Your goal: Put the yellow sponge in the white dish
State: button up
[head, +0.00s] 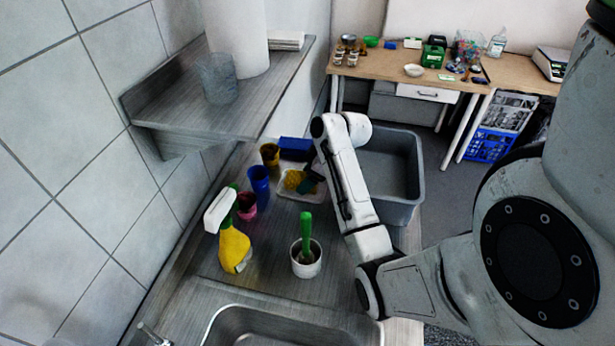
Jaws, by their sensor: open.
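The yellow sponge (293,180) lies within the outline of the white dish (313,197) on the metal counter; it appears to rest in the dish. My gripper (307,184), dark and small in this view, is at the right side of the sponge, over the dish. It is open. The arm and gripper hide the right part of the dish, and I cannot tell whether the fingers touch the sponge.
A grey bin (401,210) is right; a sink (285,325) is in front.

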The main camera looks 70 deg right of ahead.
jog(key=p+v, duration=0.2)
jog(key=v, duration=0.9)
jog(key=shift+s+r, duration=0.2)
jog(key=shift+r, duration=0.1)
jog(key=shift+a, duration=0.15)
